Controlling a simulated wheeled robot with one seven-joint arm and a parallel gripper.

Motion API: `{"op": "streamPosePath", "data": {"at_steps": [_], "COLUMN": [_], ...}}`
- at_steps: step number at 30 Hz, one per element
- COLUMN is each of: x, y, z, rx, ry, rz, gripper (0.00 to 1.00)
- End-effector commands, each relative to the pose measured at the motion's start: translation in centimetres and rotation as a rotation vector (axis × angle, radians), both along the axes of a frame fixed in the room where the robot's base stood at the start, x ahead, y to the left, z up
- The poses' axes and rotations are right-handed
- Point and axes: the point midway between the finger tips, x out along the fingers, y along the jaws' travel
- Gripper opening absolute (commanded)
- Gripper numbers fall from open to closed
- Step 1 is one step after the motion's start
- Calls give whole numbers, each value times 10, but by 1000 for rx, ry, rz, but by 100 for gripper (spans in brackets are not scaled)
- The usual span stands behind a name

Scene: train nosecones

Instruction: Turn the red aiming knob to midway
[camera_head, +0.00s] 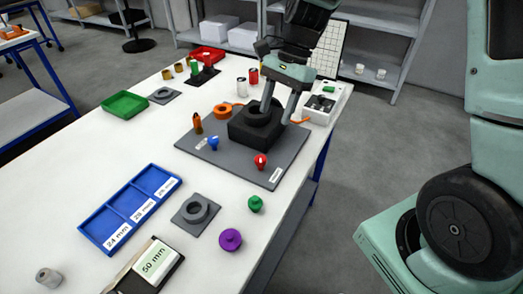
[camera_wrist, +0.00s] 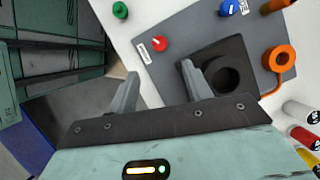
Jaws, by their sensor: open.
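The red aiming knob (camera_head: 260,161) sits near the front right edge of a grey plate (camera_head: 225,165), beside a small white label. It also shows in the wrist view (camera_wrist: 159,44), upper middle, with a small light mark on top that is too small to read for its angle. My gripper (camera_head: 277,115) is open and empty, its fingers pointing down by the black block (camera_head: 245,137) with a round socket, behind the knob in the head view. In the wrist view my fingertips (camera_wrist: 153,80) are apart, and the knob lies beyond them, not touched.
A blue knob (camera_head: 213,143) and an orange upright part (camera_head: 198,123) stand on the same plate. A green knob (camera_head: 255,203) and purple knob (camera_head: 230,239) stand in front. A white box (camera_head: 320,107) is right of my gripper.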

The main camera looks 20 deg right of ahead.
Motion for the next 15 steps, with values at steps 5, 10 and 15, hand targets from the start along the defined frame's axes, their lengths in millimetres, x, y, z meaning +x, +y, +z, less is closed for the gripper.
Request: {"op": "streamPosePath", "data": {"at_steps": [5,10,15], "x": [-7,-12,-15], "y": [14,27,37], "z": [-37,-69,-96], "rx": [0,0,0], "ry": [5,6,3], "rz": [3,3,2], "gripper": [50,50,50]}}
